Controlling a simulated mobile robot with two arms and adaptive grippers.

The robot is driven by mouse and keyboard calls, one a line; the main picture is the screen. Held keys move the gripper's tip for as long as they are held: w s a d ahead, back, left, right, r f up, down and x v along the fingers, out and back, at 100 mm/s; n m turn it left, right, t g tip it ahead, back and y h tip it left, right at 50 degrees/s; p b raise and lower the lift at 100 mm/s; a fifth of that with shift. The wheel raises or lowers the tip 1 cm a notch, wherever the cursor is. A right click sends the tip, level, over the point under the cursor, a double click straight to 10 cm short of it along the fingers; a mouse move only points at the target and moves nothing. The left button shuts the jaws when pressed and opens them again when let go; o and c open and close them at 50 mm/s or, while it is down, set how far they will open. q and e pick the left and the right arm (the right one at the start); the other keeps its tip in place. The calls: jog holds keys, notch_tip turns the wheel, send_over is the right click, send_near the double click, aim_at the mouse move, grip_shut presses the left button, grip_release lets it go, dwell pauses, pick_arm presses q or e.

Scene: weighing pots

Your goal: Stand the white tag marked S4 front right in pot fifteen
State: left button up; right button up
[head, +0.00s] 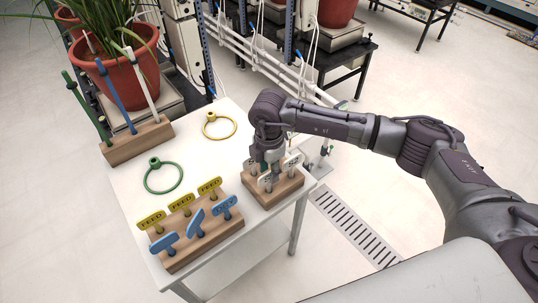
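Several white tags stand in a small wooden block (285,190) at the right of the white table; one white tag (291,162) is on its right side and another (266,181) at its front. Their marks are too small to read, so I cannot tell which is S4. My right gripper (267,163) points down among these tags. Its fingers are partly hidden, and I cannot tell whether it holds one. A terracotta pot (120,88) with a green plant stands at the back left; no number is readable. My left gripper is not in view.
A larger wooden block (207,243) holds yellow FEED tags (181,203) and blue tags (196,221). Green (164,178) and yellow (219,125) rings lie on the table (133,192). A block (137,143) with green, blue and white sticks stands before the pot.

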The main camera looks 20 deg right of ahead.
jog(key=shift+f, duration=0.95)
grip_shut()
jog(key=c, duration=0.7)
grip_release()
jog(key=shift+r+p, duration=3.15)
jog(key=shift+r, duration=1.15)
jog(key=shift+s+f, duration=0.1)
